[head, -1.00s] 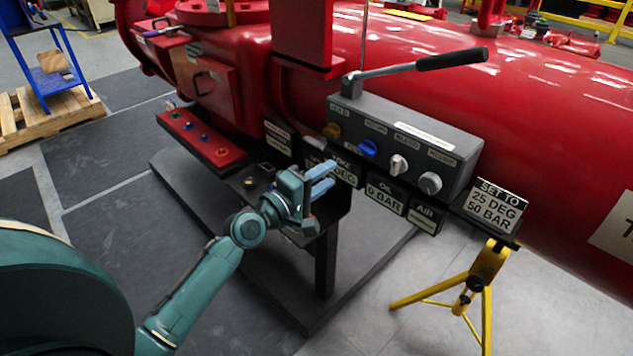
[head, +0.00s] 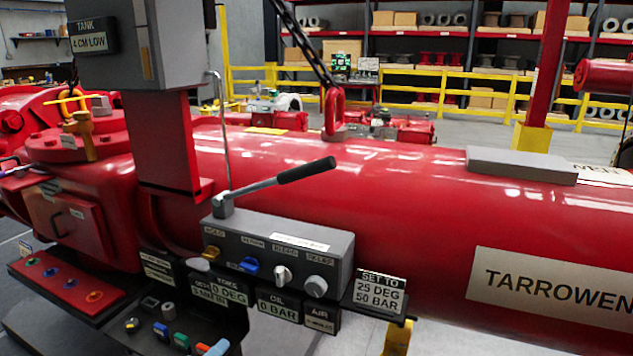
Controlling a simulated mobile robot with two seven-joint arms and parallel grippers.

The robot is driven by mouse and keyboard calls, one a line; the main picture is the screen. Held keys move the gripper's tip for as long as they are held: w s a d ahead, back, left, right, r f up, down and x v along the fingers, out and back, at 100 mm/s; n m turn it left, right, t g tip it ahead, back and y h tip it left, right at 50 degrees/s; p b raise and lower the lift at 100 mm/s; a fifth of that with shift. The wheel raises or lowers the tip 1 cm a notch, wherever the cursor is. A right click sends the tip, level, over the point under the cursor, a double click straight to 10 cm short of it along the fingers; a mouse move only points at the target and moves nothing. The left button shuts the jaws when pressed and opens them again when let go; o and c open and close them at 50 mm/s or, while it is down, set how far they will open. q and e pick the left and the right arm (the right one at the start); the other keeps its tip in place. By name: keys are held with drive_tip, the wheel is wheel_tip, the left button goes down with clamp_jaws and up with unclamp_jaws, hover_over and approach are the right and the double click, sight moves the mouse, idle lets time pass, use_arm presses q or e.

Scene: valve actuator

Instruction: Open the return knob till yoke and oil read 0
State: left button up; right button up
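The yoke display (head: 230,294) reads 0 DEG and the oil display (head: 278,306) reads 0 BAR. A light-blue tip (head: 218,347) at the bottom edge looks like a finger of my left gripper, below and apart from the knobs. The rest of that gripper is out of frame, so its opening is hidden. My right gripper is not in view.
The relief knob (head: 316,286) is rightmost on the block. A lever with a black grip (head: 306,170) rises above it. The sign (head: 379,291) reads SET TO 25 DEG 50 BAR. The tank display (head: 91,43) reads 4 CM LOW. A dark tray with small coloured items is below.

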use_arm(q)
drive_tip(key=s+d+f+m+g+y+p, duration=0.1)
drive_tip(key=s+d+f+m+g, duration=0.1)
drive_tip(key=s+f+m, duration=0.3)
drive_tip(key=s+d+f+m+g+y+p, duration=0.1)
drive_tip(key=s+d+f+m+g, duration=0.1)
drive_tip(key=s+d+f+m, duration=0.2)
drive_tip(key=s+m, duration=0.3)
drive_tip(key=s, duration=0.5)
drive_tip(key=shift+s+d+f+p, duration=0.2)
drive_tip(key=shift+s+f+p, duration=0.1)
drive_tip(key=shift+s+f, duration=0.1)
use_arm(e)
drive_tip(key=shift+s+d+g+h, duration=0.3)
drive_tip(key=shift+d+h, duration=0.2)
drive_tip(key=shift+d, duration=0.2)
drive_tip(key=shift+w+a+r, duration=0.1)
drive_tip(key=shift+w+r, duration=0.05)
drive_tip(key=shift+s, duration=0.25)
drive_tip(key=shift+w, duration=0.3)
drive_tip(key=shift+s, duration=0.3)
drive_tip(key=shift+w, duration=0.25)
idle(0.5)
use_arm(q)
drive_tip(key=shift+o, duration=0.2)
drive_tip(key=shift+w, duration=0.1)
